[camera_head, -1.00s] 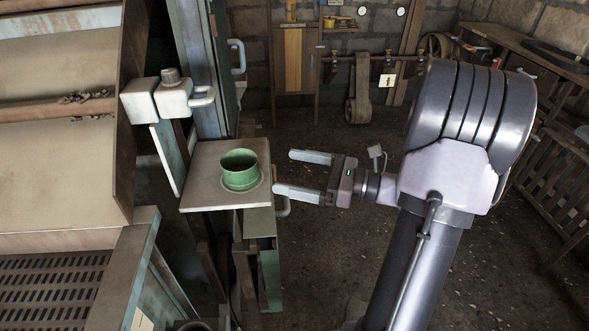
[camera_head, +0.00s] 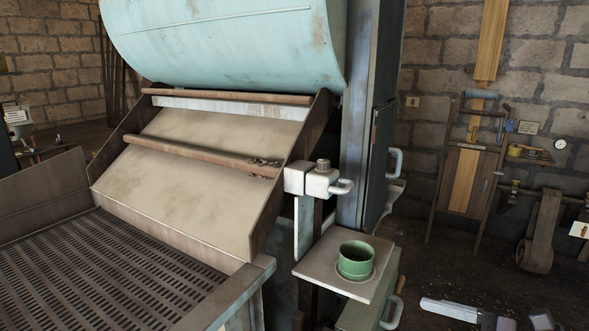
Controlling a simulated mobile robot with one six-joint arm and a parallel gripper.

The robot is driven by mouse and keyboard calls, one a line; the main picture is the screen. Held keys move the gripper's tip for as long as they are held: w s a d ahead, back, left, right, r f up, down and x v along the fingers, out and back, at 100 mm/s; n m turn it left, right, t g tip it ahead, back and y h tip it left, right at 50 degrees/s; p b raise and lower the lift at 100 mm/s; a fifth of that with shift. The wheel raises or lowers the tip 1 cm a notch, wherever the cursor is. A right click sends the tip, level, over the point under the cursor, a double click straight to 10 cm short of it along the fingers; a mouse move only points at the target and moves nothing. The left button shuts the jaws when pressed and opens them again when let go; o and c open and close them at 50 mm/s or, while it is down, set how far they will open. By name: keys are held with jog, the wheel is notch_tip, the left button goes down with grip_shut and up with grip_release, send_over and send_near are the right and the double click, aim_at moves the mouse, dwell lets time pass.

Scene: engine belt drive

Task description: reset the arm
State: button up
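My gripper (camera_head: 452,310) is only partly in view at the bottom right edge. One pale finger points left, with a bit of the dark gripper body behind it. The other finger is below the picture edge. No second finger lies against the visible one, so the gripper looks open, and nothing shows at the finger. It is in the air to the right of a small shelf (camera_head: 318,268) and apart from it. A green cup (camera_head: 356,262) stands upright on this shelf. The rest of my arm is out of view.
A large machine with a pale blue drum (camera_head: 225,45), a sloped panel (camera_head: 205,150) and a slotted grate (camera_head: 95,270) fills the left and middle. A handle (camera_head: 390,312) juts out below the shelf. A wooden rack (camera_head: 468,165) stands at the back wall.

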jog(key=s+a+r+n+g+h, duration=0.1)
jog(key=s+a+n+g+h, duration=0.3)
jog(key=s+a+n+h, duration=0.5)
jog(key=s+a+n, duration=0.3)
jog(key=a+n, duration=0.3)
jog(key=n, duration=0.5)
jog(key=shift+s+a+g+h, duration=0.25)
jog(key=shift+a+g+h, duration=0.05)
jog(key=shift+a, duration=0.1)
jog(key=shift+r, duration=0.1)
